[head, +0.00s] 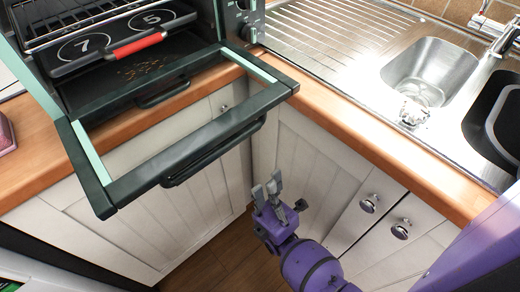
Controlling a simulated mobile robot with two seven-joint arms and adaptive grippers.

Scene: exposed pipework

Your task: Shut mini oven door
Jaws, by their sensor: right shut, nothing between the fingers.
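The mini oven (38,68) stands on the wooden counter at the upper left. Its door (190,152) is open and folded down flat, reaching out past the counter edge. The door has a dark frame with pale green sides and a window in the middle. A dark bar handle (213,151) runs along its front edge. My right gripper (268,188) is shut and empty. In the picture it is below and to the right of the handle, apart from the door, in front of the white cabinets. My left gripper is not in view.
A wire rack and a dark tray with a red grip (138,45) are inside the oven. White cabinets (305,165) with round knobs meet at a corner beneath the counter (365,140). A steel sink (432,65) is at right. Bare floor shows below the door.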

